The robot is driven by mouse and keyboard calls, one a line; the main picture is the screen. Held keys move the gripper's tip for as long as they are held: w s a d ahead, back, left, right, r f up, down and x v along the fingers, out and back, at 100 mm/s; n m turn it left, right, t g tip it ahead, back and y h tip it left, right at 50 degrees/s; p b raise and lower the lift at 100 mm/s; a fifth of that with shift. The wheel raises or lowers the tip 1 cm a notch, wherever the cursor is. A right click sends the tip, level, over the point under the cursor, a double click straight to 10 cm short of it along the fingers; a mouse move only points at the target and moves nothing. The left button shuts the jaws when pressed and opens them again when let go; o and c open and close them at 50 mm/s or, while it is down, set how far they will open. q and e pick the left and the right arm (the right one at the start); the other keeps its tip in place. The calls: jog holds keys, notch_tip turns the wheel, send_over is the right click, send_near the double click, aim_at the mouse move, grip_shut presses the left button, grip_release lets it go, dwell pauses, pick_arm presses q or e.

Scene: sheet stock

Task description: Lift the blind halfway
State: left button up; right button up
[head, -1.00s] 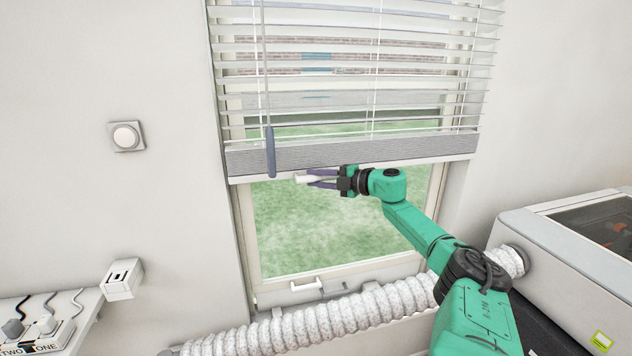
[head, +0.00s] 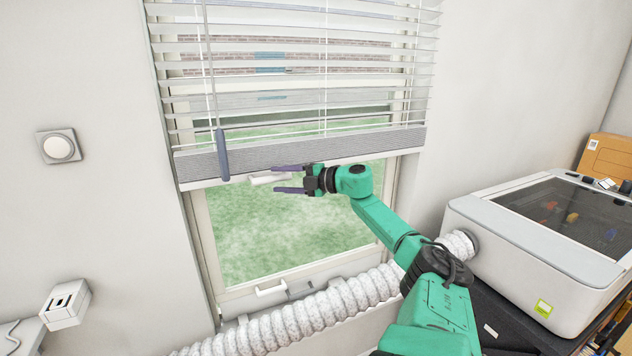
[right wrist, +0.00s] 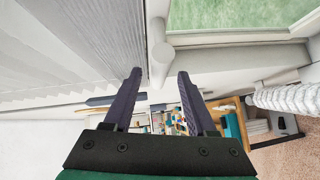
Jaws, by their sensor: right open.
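The white slatted blind (head: 300,62) hangs over the upper part of the window, with bare glass below. Its thick grey bottom stack (head: 300,150) ends in a white bottom rail; the rail's left end is slightly lower in the head view. A white handle (head: 268,178) sticks out below the rail; it also shows in the right wrist view (right wrist: 161,55). My right gripper (head: 280,179) is open and empty, its dark purple fingers spread. In the wrist view the handle's end is just beyond and between the fingertips, apparently clear of them. My left gripper is out of view.
A blue-grey wand (head: 222,155) hangs in front of the blind's left side. A ribbed white hose (head: 300,322) runs along below the window to a grey machine (head: 545,260) at right. A small window latch (head: 271,288) sits on the lower frame.

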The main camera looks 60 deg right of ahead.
jog(key=s+d+r+b, duration=0.1)
jog(key=s, duration=1)
jog(key=shift+s+d+r+b, duration=0.2)
jog(key=shift+d+r+b, duration=0.1)
jog(key=shift+b, duration=0.05)
